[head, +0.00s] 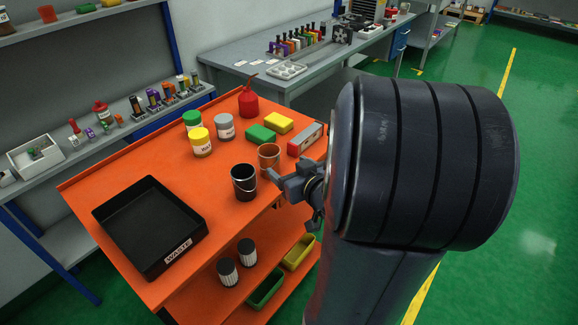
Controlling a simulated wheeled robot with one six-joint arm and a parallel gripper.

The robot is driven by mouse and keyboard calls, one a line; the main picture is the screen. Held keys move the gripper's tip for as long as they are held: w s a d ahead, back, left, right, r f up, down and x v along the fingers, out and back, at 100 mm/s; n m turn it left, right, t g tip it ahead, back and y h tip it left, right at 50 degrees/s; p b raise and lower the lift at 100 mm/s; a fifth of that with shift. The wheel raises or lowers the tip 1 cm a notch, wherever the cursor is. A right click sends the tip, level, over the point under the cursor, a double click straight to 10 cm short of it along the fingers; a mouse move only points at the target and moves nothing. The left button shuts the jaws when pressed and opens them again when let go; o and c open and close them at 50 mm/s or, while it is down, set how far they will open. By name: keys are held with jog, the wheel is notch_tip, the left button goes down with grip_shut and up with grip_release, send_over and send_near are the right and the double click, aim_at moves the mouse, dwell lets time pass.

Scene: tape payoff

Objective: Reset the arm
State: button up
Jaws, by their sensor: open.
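My gripper (296,191) is at the right edge of the orange cart (110,180), just right of a small black bucket (244,182) and in front of a copper-coloured bucket (269,156). It is open, and I see nothing between its fingers. Whether a fingertip touches either bucket cannot be told. My dark, ribbed arm fills the right middle of the head view and hides part of the cart's right side.
On the cart are a black waste tray (180,252), a yellow jar (201,142), a grey can (225,126), a red oil can (248,102), green and yellow blocks and a red-grey box (304,139). Shelving stands left, a grey workbench (240,55) behind. Green floor at right is open.

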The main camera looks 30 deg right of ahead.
aim_at(269, 148)
jog(key=shift+w, duration=0.1)
jog(key=b+x, duration=0.1)
jog(key=x, duration=1.1)
jog(key=shift+f+b, duration=0.15)
jog(key=shift+b, duration=0.2)
jog(key=shift+r+p, duration=0.35)
jog(key=shift+r, duration=0.65)
